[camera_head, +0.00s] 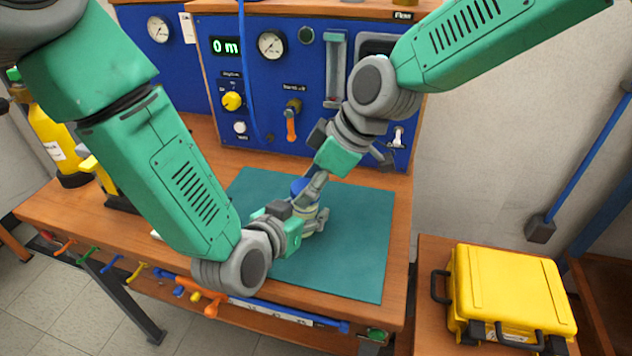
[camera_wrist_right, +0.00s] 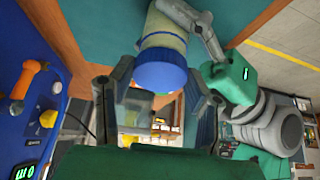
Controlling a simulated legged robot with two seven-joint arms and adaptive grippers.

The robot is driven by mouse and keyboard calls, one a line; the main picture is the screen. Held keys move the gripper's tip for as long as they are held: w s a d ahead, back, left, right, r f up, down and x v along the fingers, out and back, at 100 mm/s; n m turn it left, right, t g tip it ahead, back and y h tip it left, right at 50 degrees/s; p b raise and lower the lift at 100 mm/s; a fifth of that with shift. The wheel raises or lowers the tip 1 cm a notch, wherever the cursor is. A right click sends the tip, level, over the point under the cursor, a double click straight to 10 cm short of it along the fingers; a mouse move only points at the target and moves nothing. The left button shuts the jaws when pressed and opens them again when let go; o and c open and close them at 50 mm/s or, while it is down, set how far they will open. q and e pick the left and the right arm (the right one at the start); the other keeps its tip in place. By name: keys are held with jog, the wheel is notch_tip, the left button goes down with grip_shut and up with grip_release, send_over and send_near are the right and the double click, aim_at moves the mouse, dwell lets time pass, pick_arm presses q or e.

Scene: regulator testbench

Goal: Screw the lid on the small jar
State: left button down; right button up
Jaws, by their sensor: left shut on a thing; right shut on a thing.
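The small jar (camera_head: 308,212) stands upright over the teal mat (camera_head: 355,245), partly hidden by my grippers. Its blue lid (camera_head: 298,187) sits at its top; the lid also shows in the right wrist view (camera_wrist_right: 160,70) at the end of the pale jar body (camera_wrist_right: 164,38). My left gripper (camera_head: 312,220) is shut around the jar body from the left and front. My right gripper (camera_head: 308,187) comes from above and is shut on the lid, with one finger on each side in the wrist view. Whether the lid's thread is engaged cannot be seen.
The blue test panel (camera_head: 260,115) with gauges, knobs and an orange-handled valve (camera_head: 291,125) stands behind the mat. A yellow case (camera_head: 510,290) lies on a lower surface at right. A yellow bottle (camera_head: 58,135) stands at left. The mat's right side is clear.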

jog(key=shift+a, duration=1)
jog(key=shift+d+f, duration=0.25)
jog(key=shift+d, duration=0.5)
jog(key=shift+f, duration=0.25)
jog(key=c, duration=0.3)
jog(key=shift+a+f, duration=0.4)
jog(key=shift+c, duration=0.4)
jog(key=shift+s+d+f, duration=0.1)
jog(key=shift+s+d, duration=0.05)
jog(key=shift+d, duration=0.05)
jog(key=shift+s+a+r+m+h, duration=0.1)
jog(key=shift+a+r+m+h, duration=0.1)
jog(key=shift+h, duration=0.6)
jog(key=shift+a+r+m+h, duration=0.1)
jog(key=shift+r+m+h, duration=0.1)
jog(key=shift+h, duration=0.6)
